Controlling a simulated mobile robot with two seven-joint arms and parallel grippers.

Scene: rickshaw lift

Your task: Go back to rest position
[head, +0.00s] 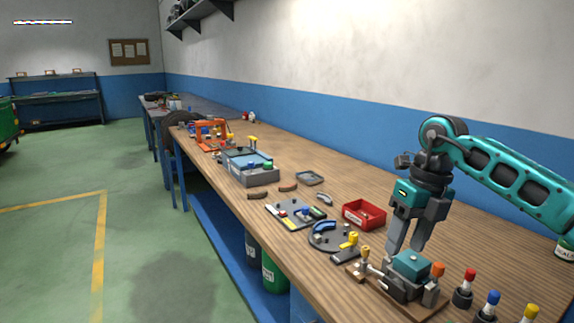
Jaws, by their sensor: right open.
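My right gripper (404,250) is teal and grey, and its arm comes in from the right. It points down with its two fingers apart and looks empty. Its fingertips are just above or beside a fixture with a teal block (410,265) on a wooden base near the front of the workbench (335,170). I cannot tell whether the fingertips touch the fixture. My left gripper is not in view.
A red bin (364,215), a round grey plate (330,236) and a grey tool board (295,213) lie left of the gripper. Red-, blue- and yellow-topped pieces (488,306) stand at the bench's front right. The wall (350,65) runs behind; green floor (60,250) is open at left.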

